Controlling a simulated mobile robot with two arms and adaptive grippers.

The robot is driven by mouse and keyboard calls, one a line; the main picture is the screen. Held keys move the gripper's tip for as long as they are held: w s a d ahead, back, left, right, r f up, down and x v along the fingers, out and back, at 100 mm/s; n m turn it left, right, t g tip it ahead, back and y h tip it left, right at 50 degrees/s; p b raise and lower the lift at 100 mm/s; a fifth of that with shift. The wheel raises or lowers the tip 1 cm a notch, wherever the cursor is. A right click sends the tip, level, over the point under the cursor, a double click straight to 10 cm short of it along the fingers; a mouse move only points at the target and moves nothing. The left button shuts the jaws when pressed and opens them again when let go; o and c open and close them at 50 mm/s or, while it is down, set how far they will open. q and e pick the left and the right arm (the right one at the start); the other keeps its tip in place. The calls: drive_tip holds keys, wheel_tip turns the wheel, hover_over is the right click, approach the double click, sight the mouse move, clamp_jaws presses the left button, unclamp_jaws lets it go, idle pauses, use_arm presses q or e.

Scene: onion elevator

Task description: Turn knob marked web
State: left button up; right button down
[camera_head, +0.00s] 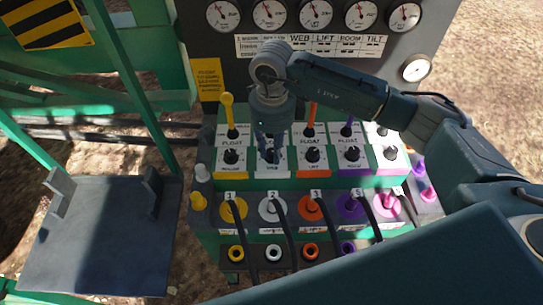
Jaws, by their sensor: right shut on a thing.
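A row of black knobs sits on the sloped white-and-green control panel, each above a coloured label. The knob with the white label (271,171), second from the left, lies under my right gripper (270,149). My right gripper points down over it and is shut on this knob, whose top is mostly hidden by the fingers. The word on its label is too small to read for sure. The yellow-labelled knob (231,156) is just left, and the orange-labelled knob marked lift (312,155) is just right. My left gripper is not in view.
Levers stand behind the knobs, including a yellow one (228,112) and an orange one (311,118). Several round gauges (270,14) line the back panel. Coloured numbered hose ports (233,209) are in front. A dark seat-like plate (95,245) is at the left.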

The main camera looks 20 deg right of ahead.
drive_tip(key=shift+d+f+n+b, duration=0.1)
drive_tip(key=shift+f+n+b, duration=0.05)
drive_tip(key=shift+n+b, duration=1.45)
drive_tip(key=shift+b, duration=0.15)
drive_tip(key=shift+r, duration=0.2)
drive_tip(key=c, duration=1.5)
unclamp_jaws()
drive_tip(key=shift+d, duration=0.1)
drive_tip(key=shift+o, duration=0.2)
drive_tip(key=shift+r, duration=0.25)
wheel_tip(320, 180, up, 12)
drive_tip(key=shift+f, duration=0.2)
drive_tip(key=shift+s+f, duration=0.1)
